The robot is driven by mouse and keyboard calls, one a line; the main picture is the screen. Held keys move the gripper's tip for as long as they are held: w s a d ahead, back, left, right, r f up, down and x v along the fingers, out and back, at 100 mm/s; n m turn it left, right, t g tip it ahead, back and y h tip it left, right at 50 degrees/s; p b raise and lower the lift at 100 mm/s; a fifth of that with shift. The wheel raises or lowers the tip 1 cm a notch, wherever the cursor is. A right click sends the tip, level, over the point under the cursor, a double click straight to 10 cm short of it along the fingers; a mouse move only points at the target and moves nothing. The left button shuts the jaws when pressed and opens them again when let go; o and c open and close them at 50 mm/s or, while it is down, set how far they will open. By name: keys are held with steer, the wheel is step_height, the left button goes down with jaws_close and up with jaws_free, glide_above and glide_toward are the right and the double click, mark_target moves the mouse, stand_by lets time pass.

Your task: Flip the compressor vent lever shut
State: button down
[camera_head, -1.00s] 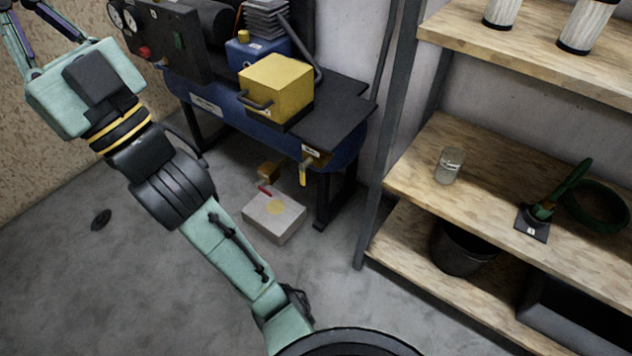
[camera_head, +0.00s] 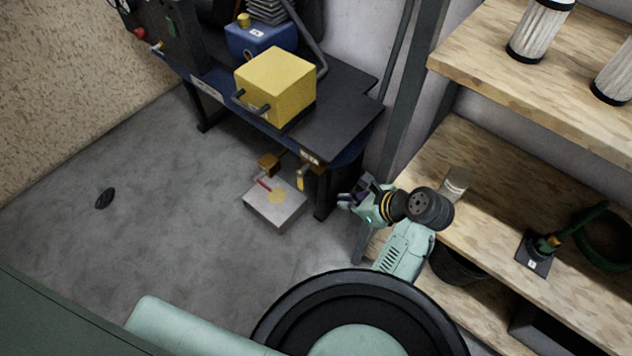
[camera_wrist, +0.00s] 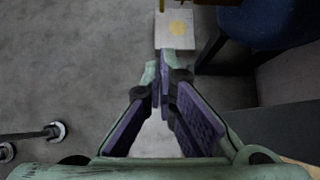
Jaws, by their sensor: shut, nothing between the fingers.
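The compressor (camera_head: 345,118) has a blue tank, a black top plate and a yellow housing. In the wrist view my gripper's fingertips (camera_wrist: 164,62) are together, pointing toward a pale block. The lever is not clearly seen there; only a sliver of yellow shows at the top edge.
Wooden shelves (camera_head: 480,215) with a jar, bucket and green tool stand close on the right.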

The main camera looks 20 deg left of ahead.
steer(key=shift+s, duration=0.1)
steer(key=a+r+x, duration=0.2)
steer(key=x, duration=1)
steer(key=shift+w+a+f, duration=0.25)
steer(key=shift+w+a, duration=0.05)
steer(key=shift+w, duration=0.2)
